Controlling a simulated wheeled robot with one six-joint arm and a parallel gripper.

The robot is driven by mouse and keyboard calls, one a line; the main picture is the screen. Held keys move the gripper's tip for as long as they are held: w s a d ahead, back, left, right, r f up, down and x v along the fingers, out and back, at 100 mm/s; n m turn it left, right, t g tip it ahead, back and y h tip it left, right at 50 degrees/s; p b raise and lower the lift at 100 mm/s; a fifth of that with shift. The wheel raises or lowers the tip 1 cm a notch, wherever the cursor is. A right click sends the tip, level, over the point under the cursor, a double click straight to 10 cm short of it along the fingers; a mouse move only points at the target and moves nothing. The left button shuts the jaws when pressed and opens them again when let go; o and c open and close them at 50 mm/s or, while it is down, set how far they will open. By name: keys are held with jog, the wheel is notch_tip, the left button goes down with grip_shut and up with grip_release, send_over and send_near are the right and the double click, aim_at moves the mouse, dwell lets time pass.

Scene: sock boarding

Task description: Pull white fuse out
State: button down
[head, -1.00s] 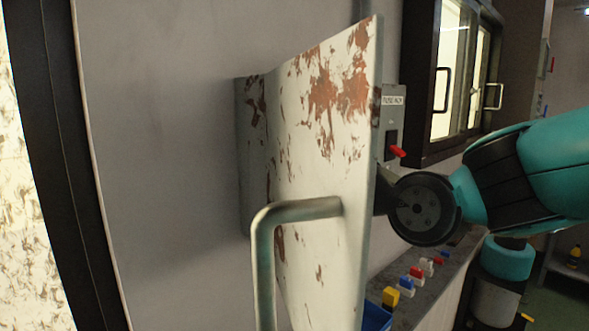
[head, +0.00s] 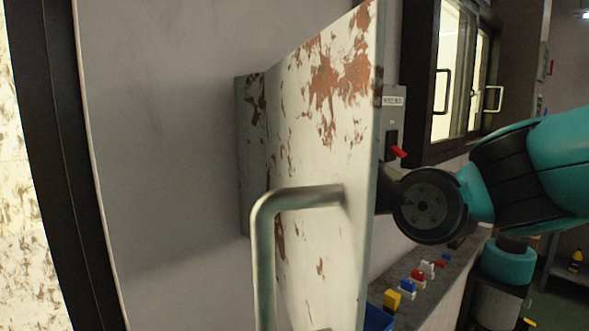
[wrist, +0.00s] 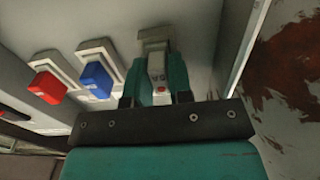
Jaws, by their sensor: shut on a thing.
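The white fuse (wrist: 157,63) is in the upper middle of the wrist view, with a red mark on its near end. My gripper (wrist: 157,76) is shut on it, one teal finger on each side. A pale holder (wrist: 154,36) shows just behind the fuse; I cannot tell whether the fuse is still seated in it. To the left, a red fuse (wrist: 47,88) and a blue fuse (wrist: 95,81) sit in their holders. In the head view the open rusty door (head: 315,150) of the fuse box (head: 250,150) hides my gripper and the white fuse.
The door's bar handle (head: 263,250) sticks out toward the camera. The door's rusty inner face (wrist: 285,90) is close on the right in the wrist view. A red-levered switch (head: 397,151) is beyond the door. Loose coloured fuses (head: 392,299) and a blue bin (head: 377,318) stand on the counter below.

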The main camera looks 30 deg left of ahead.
jog(key=shift+d, duration=0.1)
jog(key=shift+b+v, duration=1.7)
jog(key=shift+v, duration=0.4)
jog(key=b+v, duration=0.2)
jog(key=v, duration=1.8)
jog(key=shift+b, duration=0.3)
